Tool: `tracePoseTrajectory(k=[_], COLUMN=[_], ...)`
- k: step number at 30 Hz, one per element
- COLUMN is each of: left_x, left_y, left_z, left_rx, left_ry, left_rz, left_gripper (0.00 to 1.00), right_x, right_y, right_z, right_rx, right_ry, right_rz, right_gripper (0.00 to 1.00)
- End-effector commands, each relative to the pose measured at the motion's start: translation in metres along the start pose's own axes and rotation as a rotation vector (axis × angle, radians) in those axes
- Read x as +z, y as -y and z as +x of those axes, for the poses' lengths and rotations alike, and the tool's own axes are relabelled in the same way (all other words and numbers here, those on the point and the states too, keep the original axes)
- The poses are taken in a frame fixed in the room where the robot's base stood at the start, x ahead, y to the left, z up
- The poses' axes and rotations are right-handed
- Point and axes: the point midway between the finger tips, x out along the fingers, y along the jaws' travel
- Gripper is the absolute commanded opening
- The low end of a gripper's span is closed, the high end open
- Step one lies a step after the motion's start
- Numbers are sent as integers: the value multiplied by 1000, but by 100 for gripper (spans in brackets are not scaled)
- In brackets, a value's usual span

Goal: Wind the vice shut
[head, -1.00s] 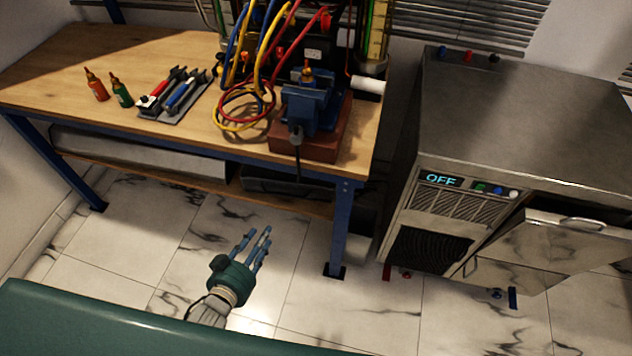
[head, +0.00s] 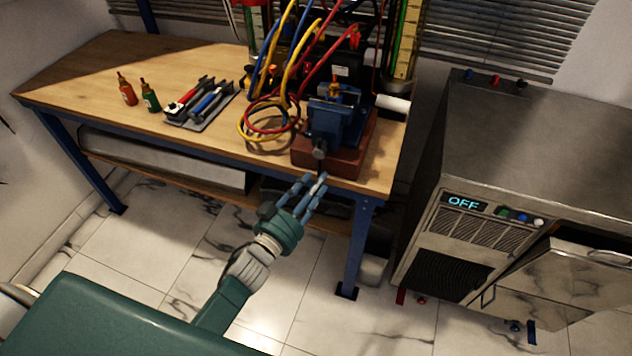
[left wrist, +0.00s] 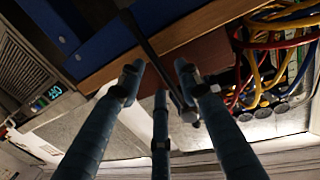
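The blue vice (head: 335,122) is on a red-brown block (head: 340,160) at the front right corner of the workbench. A small amber-topped thing (head: 335,88) shows at its jaws; I cannot tell if it is clamped. The vice's round screw end (head: 320,149) faces the front, and its dark handle hangs below, partly hidden by my fingers. My left gripper (head: 313,184) is just below the screw end, in front of the bench edge. In the left wrist view its three fingers are spread, and a dark bar (left wrist: 155,52), apparently the handle, runs close between them. Contact is unclear. My right gripper is not in view.
Red, yellow and blue hoses (head: 270,118) loop left of the vice. Two bottles (head: 150,96) and a tray of tools (head: 200,104) are further left on the workbench (head: 75,83). A steel cabinet reading OFF (head: 530,130) stands to the right, its lower door ajar.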

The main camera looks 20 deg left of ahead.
Motion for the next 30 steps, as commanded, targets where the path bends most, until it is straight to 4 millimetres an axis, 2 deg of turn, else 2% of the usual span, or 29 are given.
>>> tracePoseTrajectory(k=[3,11,17,26,30], left_x=[0,0,0,0,-1], left_y=[0,0,0,1,9], left_z=[7,8,8,7,6], left_rx=[0,0,0,0,0], left_ry=[0,1,1,2,8], left_rz=[0,0,1,6,36], left_gripper=[34,34,0,0,0], right_x=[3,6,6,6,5], right_y=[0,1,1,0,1], right_z=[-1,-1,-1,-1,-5], right_rx=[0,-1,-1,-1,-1], right_ry=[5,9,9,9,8], right_rz=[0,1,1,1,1], right_gripper=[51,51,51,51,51])
